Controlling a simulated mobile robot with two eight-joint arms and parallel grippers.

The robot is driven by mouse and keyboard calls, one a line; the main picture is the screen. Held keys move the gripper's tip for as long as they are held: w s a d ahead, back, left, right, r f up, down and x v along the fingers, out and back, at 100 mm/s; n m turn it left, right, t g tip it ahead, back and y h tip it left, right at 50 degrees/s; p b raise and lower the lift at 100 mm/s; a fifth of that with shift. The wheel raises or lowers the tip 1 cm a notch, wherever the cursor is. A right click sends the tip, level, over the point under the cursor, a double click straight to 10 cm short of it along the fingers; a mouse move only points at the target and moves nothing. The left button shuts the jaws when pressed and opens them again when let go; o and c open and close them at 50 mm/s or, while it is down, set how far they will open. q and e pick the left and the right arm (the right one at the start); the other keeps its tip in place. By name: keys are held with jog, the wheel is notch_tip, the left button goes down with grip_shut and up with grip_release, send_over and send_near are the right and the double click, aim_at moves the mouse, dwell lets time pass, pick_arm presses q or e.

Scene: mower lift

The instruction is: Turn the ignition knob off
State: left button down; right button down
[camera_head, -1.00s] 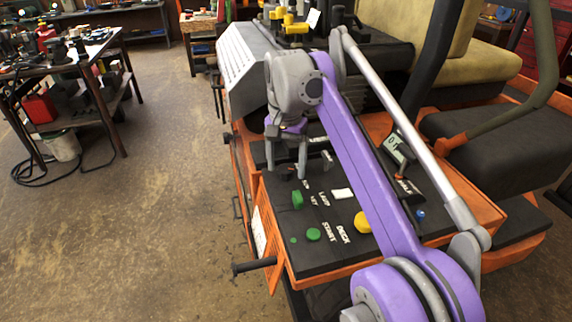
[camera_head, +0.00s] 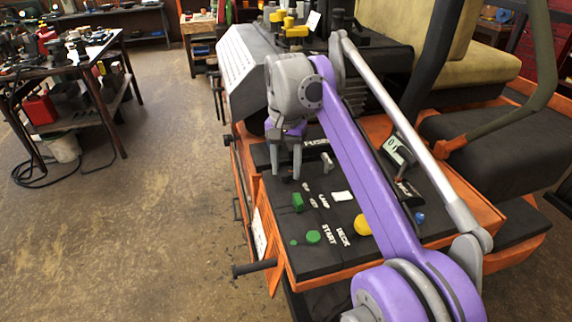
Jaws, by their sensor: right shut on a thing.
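The mower's black control panel (camera_head: 330,258) carries several knobs and buttons with white labels. My right gripper (camera_head: 286,176) points down at the panel's far left part. Its two grey fingers are close together, shut on a small dark knob-like part. The fingers hide most of this part, so I cannot read which way it is turned. A green block-shaped knob (camera_head: 297,202) stands just in front of the fingers, apart from them. White lettering that seems to read OFF and KEY lies to its right. My left gripper is not in view.
A yellow knob (camera_head: 362,225), a green button (camera_head: 313,237), a white switch (camera_head: 342,196) and a small grey lever (camera_head: 327,163) are nearby on the panel. A cluttered workbench (camera_head: 70,70) stands at the left, with open floor between.

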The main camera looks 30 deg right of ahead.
jog(key=n+p, duration=0.1)
jog(key=n, duration=0.2)
jog(key=shift+r+p, duration=0.15)
jog(key=shift+p, duration=0.2)
jog(key=n+p, duration=0.1)
jog(key=n, duration=0.1)
jog(key=shift+n, duration=0.4)
jog(key=shift+n+p, duration=0.55)
jog(key=shift+n, duration=0.65)
pick_arm(q)
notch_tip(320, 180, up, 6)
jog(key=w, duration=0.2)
jog(key=shift+p, duration=0.4)
pick_arm(e)
jog(key=shift+n, duration=1.5)
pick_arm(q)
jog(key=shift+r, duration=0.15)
pick_arm(e)
jog(key=shift+c, duration=1.7)
grip_release()
